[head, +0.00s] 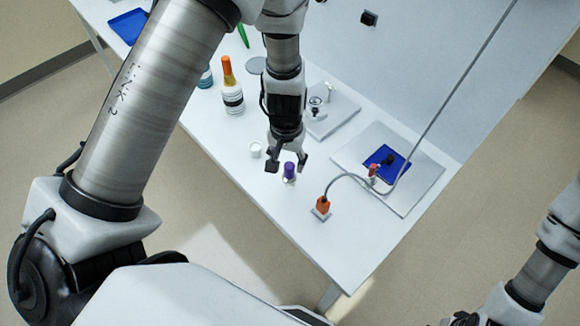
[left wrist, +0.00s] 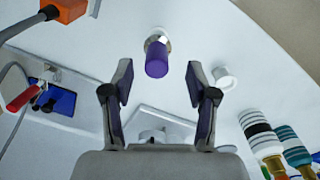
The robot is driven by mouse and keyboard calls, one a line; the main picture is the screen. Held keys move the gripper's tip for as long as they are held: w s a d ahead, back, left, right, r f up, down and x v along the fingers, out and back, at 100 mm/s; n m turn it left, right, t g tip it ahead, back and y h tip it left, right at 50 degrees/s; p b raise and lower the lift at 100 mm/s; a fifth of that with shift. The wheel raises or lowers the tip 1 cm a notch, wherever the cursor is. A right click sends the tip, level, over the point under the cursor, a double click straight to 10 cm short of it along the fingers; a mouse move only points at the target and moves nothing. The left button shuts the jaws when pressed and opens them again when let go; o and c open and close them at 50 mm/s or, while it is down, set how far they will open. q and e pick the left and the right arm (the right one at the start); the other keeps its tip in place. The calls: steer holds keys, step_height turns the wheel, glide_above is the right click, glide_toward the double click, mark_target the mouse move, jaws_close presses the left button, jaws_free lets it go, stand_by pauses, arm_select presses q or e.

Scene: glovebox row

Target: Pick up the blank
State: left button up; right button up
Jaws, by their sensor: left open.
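A small purple cylinder, which I take to be the blank (head: 289,169), stands on the white table by the front edge. In the left wrist view the purple cylinder (left wrist: 157,60) has a metallic part at its far end. My left gripper (head: 288,165) points down over it, open and empty. In the left wrist view the two fingers (left wrist: 160,85) are spread to either side of the line to the cylinder, apart from it.
A small white cup (head: 255,150) stands just left of the purple cylinder. An orange block with a cable (head: 321,206) stands to its right. A plate with a blue pad (head: 386,160) lies behind that. Bottles (head: 231,95) stand farther left. The table (head: 300,235) is bare in front.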

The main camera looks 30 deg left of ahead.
mark_target(289, 165)
arm_select(q)
steer(key=f, duration=0.2)
steer(key=w+f, duration=0.1)
steer(key=f, duration=0.1)
steer(key=shift+d+f, duration=0.2)
steer(key=shift+f, duration=0.05)
steer(key=shift+w, duration=0.15)
steer(key=shift+s+r, duration=0.1)
steer(key=shift+s, duration=0.15)
steer(key=c, duration=0.4)
steer(key=shift+s+a, duration=0.1)
steer(key=shift+s, duration=0.05)
jaws_close()
steer(key=shift+r, duration=0.1)
